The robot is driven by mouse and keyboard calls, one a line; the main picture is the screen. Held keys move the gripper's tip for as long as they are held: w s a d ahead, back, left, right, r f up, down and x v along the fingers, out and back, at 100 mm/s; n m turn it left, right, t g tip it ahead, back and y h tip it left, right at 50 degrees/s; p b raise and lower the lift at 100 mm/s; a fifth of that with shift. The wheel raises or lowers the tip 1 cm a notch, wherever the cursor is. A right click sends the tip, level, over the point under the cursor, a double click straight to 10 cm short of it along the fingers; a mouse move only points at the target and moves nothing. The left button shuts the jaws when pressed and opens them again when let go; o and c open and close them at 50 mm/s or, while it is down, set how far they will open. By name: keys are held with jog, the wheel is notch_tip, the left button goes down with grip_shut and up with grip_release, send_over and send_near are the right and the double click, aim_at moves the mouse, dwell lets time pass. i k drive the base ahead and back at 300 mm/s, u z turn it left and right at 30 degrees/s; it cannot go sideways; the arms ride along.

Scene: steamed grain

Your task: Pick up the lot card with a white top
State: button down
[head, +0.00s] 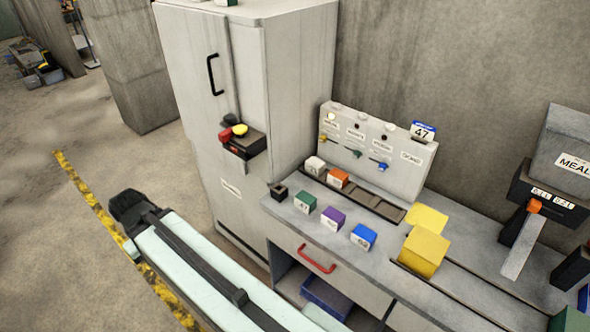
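The lot card with a white top (315,165) is a small block at the back left of the counter, in the left end of a dark slotted rack (390,211). An orange-topped card (338,178) sits just right of it in the same rack. My arm crosses the lower left foreground. Its dark end, my gripper (128,206), is over the floor, left of the cabinet and well away from the cards. I cannot make out its fingers or whether they are open.
Green (305,202), purple (333,217) and blue (363,236) topped cards stand along the counter front. A small dark holder (279,192) is at the left corner. A labelled panel (375,150) rises behind the rack. A yellow box (424,251) stands to the right. A tall cabinet (240,90) borders the left.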

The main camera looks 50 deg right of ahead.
aim_at(315, 167)
jog(key=u, duration=1.8)
jog(key=i, duration=1.15)
jog(key=z, duration=4.2)
jog(key=i, duration=1.05)
